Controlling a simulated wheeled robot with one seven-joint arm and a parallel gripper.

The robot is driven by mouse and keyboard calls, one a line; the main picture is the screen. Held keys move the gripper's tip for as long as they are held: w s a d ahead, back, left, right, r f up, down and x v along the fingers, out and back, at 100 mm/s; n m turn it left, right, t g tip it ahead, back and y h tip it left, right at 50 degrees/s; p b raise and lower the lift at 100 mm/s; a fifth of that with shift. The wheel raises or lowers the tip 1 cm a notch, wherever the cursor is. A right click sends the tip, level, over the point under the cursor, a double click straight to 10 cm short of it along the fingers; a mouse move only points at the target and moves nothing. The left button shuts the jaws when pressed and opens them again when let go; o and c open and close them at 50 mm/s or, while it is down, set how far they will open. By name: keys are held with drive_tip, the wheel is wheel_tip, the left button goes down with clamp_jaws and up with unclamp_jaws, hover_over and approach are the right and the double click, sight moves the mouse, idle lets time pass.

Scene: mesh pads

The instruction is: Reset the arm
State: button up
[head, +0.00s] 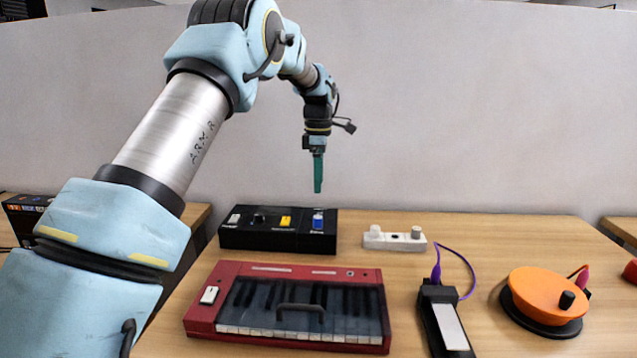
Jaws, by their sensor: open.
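My arm rises from the left and bends over to the right. My gripper (318,188) points straight down in the air above the back of the table, over the black box's right end in the picture. Its teal fingers are seen nearly edge-on, so the gap between them is hard to see. No object shows in it, and it touches nothing.
On the wooden table (515,235) stand a black control box (262,241), a white box with knobs (382,240), a red keyboard (300,271), a black pedal (437,295) with a purple cable and an orange disc (540,290). A grey wall (480,110) stands behind.

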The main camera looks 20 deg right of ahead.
drive_tip(key=s+a+m, duration=0.3)
drive_tip(key=a+m, duration=0.3)
drive_tip(key=a, duration=1.6)
drive_tip(key=s+a+f+m, duration=0.2)
drive_tip(key=s+a+m, duration=0.1)
drive_tip(key=s+a, duration=0.5)
drive_tip(key=s+a+f+m+t, duration=0.1)
drive_tip(key=s+a+m, duration=0.3)
drive_tip(key=s+a, duration=0.5)
drive_tip(key=shift+s+a+f+t, duration=0.25)
drive_tip(key=shift+a+f+t, duration=0.05)
drive_tip(key=shift+a+f, duration=0.15)
